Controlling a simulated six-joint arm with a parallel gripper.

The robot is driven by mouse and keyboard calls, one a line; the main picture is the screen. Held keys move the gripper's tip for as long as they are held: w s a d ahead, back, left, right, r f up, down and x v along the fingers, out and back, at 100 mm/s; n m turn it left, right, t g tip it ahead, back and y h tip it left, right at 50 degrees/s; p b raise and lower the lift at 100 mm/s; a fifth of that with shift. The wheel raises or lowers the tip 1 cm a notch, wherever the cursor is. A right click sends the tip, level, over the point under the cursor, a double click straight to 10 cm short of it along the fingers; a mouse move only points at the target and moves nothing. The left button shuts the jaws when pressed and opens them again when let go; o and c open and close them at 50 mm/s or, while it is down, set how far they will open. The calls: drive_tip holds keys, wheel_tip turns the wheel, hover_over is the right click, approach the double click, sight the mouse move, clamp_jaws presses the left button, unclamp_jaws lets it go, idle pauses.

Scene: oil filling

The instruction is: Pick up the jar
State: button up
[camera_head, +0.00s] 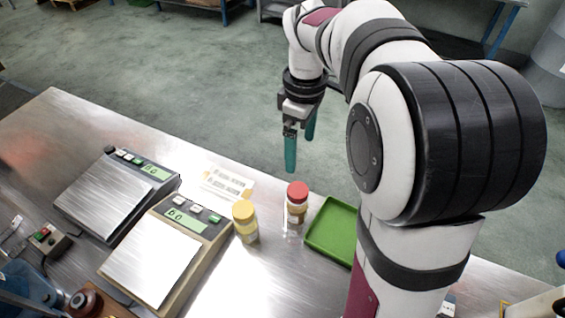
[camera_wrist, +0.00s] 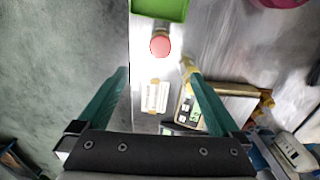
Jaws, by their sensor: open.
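Two small jars stand upright on the metal table. One has a red lid (camera_head: 297,203) and stands beside the green tray; its lid also shows at the top of the wrist view (camera_wrist: 160,45). The other has a yellow lid (camera_head: 244,221) and stands beside the nearer scale; in the wrist view it is partly hidden behind the right finger. My gripper (camera_head: 301,150) has teal fingers pointing down and hangs in the air above and behind the jars. Its fingers also show in the wrist view (camera_wrist: 160,88), wide apart and empty.
The green tray (camera_head: 322,238) lies right of the red-lidded jar. Two scales (camera_head: 113,187) (camera_head: 165,247) stand on the left. A printed label card (camera_head: 226,184) lies flat behind the jars. A small switch box (camera_head: 48,240) is at the left.

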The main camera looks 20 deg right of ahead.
drive_tip(key=s+a+f+m, duration=0.1)
drive_tip(key=s+a+m, duration=0.2)
drive_tip(key=s+m, duration=0.2)
drive_tip(key=s+a+f+m+y, duration=0.1)
drive_tip(key=s+a+m, duration=0.3)
drive_tip(key=s, duration=0.6)
drive_tip(key=s+a+f+m, duration=0.1)
drive_tip(key=s+a+m, duration=0.2)
drive_tip(key=s+m, duration=0.2)
drive_tip(key=s, duration=0.3)
drive_tip(key=shift+a+f+m+y, duration=0.25)
drive_tip(key=shift+a+m+y, duration=0.05)
drive_tip(key=shift+a+y, duration=0.1)
drive_tip(key=shift+s, duration=0.1)
